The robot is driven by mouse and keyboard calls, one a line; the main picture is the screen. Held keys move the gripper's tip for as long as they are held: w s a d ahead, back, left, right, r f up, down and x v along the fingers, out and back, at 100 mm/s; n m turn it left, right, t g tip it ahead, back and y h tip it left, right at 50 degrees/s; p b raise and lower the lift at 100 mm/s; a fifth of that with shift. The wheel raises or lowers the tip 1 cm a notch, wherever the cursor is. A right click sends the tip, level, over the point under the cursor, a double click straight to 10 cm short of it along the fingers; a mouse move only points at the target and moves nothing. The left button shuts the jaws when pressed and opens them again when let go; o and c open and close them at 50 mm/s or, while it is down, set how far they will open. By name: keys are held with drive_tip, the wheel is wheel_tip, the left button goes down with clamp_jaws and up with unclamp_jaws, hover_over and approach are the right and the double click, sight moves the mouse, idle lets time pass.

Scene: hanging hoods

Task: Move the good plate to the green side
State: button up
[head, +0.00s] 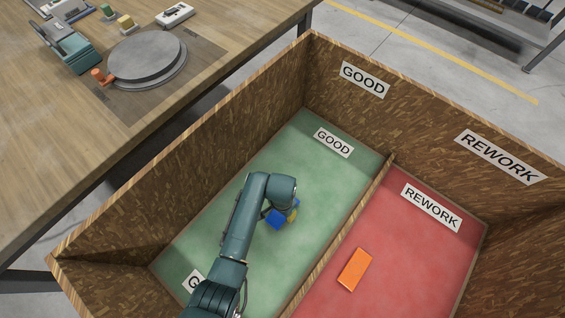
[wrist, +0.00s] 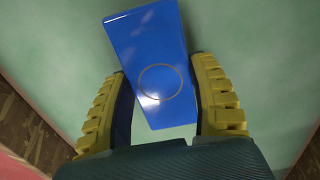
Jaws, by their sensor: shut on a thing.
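A blue plate (wrist: 148,50) with a thin ring mark on its face is between the two yellow fingers of my gripper (wrist: 162,108) in the wrist view. My gripper is shut on it. In the head view the blue plate (head: 277,217) shows beside my gripper (head: 291,214), over the green side (head: 240,278) of the wooden box, marked GOOD. I cannot tell whether the plate touches the green floor. An orange plate (head: 354,269) lies flat on the red side (head: 400,235), marked REWORK.
A low wooden divider (head: 343,232) separates the green and red sides. Tall box walls (head: 200,165) stand around them. A wooden workbench (head: 50,160) at the left holds a round grey turntable (head: 146,58) and small parts. The green floor around the plate is clear.

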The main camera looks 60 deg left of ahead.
drive_tip(key=shift+f+b, duration=0.4)
drive_tip(key=shift+f, duration=0.2)
drive_tip(key=o, duration=1.3)
wheel_tip(320, 180, up, 12)
